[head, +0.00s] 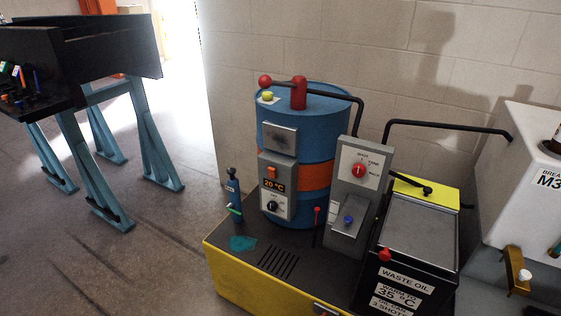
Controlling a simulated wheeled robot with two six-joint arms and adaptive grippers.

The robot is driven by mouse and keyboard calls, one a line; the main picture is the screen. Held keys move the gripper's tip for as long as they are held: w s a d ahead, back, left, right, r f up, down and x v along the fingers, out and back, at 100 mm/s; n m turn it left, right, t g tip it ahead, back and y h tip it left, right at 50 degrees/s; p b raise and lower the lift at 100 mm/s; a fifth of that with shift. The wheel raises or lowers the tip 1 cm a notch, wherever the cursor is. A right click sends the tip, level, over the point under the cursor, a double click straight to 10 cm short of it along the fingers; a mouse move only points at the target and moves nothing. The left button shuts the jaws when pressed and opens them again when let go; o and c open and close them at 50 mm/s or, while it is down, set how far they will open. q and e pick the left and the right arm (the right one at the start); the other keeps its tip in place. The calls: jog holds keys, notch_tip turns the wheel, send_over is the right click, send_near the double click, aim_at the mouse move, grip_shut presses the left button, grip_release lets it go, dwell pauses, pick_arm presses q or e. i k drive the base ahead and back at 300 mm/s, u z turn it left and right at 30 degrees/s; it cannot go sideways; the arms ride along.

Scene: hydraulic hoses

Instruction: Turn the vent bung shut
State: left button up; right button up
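A blue drum (337,113) with an orange band stands upright on a yellow-edged platform, in the middle of the head view. A small yellow cap (267,96) sits on the left of its lid and looks like the vent bung. Its turn position is too small to tell. Beside it on the lid are a red ball (265,81) and a red upright cylinder (299,92), with a black hose running off to the right. Neither of my grippers is in view.
Control boxes (277,186) and a grey panel with a red dial (358,170) stand before the drum. A black waste oil box (405,285) and a white tank (530,150) stand right. A dark bench (110,50) is far left. The floor between is clear.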

aim_at(268, 96)
jog(key=u, duration=1.35)
jog(key=i, duration=2.15)
jog(key=z, duration=3.45)
